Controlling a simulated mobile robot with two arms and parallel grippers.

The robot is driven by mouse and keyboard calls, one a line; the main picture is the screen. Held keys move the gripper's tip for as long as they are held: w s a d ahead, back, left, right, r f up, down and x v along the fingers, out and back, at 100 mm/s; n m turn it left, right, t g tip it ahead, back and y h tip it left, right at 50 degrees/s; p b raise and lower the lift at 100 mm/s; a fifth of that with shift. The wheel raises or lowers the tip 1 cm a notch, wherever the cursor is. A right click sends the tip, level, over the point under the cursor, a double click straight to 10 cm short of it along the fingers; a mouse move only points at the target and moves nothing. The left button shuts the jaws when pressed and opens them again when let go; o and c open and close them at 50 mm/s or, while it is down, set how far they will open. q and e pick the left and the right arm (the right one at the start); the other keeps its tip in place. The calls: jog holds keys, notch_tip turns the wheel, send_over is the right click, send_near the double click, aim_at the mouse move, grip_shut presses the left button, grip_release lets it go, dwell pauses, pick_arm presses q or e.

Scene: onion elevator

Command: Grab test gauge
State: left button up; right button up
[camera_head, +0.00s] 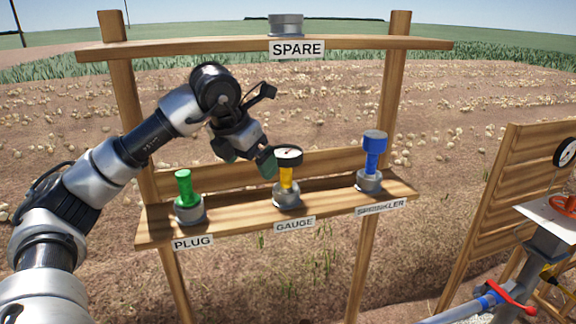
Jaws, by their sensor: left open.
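The test gauge (287,172) has a round dial with a dark rim on a yellow stem. It stands upright in a grey holder (287,198) in the middle of the wooden shelf, above the GAUGE label (295,225). My left gripper (250,162) comes in from the upper left and is open. Its fingers are just left of the gauge, one close to the dial and stem. I cannot tell whether that finger touches the gauge. My right gripper is not in view.
On the same shelf (235,214), a green plug (184,188) stands at left and a blue sprinkler (374,150) at right. A grey spare fitting (286,25) sits on the upper shelf. A wooden panel (500,205) with another gauge and pipework stands at right.

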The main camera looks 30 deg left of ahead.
aim_at(285, 151)
pick_arm(q)
jog(key=w+p, duration=0.1)
jog(key=w, duration=0.6)
jog(key=w+d+p, duration=0.1)
jog(key=w, duration=0.2)
jog(key=shift+w+p, duration=0.2)
jog(key=shift+p, duration=0.1)
jog(key=x, duration=0.5)
jog(key=shift+f+p, duration=0.1)
jog(key=shift+p, duration=0.25)
jog(key=c, duration=0.9)
jog(key=shift+c, duration=0.2)
